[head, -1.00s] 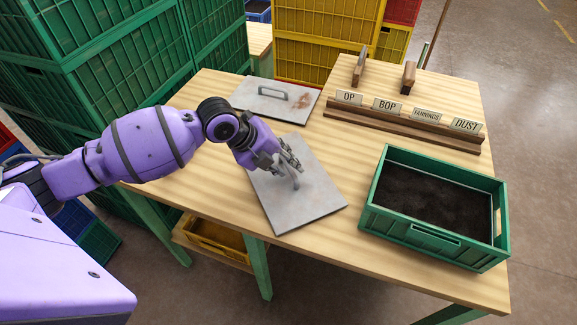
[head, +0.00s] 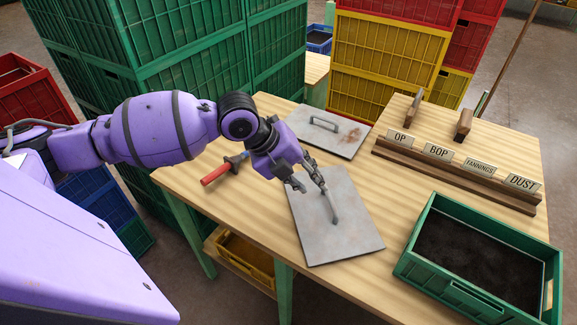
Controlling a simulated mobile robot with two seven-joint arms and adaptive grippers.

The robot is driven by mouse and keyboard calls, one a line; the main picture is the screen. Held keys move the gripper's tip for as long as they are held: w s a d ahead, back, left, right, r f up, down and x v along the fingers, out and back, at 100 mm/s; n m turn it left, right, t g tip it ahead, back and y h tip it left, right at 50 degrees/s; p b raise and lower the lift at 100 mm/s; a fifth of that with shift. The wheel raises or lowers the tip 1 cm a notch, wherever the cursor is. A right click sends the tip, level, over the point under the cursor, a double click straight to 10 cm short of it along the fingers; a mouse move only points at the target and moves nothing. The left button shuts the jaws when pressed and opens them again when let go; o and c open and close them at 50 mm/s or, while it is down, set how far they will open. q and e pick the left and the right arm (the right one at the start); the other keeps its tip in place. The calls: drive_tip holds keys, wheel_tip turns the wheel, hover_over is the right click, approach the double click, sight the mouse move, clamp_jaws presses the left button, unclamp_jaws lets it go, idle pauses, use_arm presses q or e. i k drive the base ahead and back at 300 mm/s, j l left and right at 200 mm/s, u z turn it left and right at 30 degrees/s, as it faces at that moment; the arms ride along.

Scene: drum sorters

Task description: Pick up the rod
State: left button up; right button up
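A long thin brown rod (head: 508,52) stands slanted at the back right, beyond the table and beside the stacked crates. Its lower end is hidden behind the table. My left gripper (head: 314,188) is open and points down over the upper part of the near grey metal plate (head: 350,240). Its fingers are apart, close to the plate's grey handle (head: 334,208); I cannot tell whether they touch it. It is far from the brown rod. My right gripper is not in view.
A second handled plate (head: 335,142) lies behind. A green crate of dark material (head: 420,262) is right, below a wooden label rack (head: 450,170). Bare wood (head: 395,205) lies between.

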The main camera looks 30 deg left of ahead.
sight(232, 163)
drive_tip(key=u, duration=1.3)
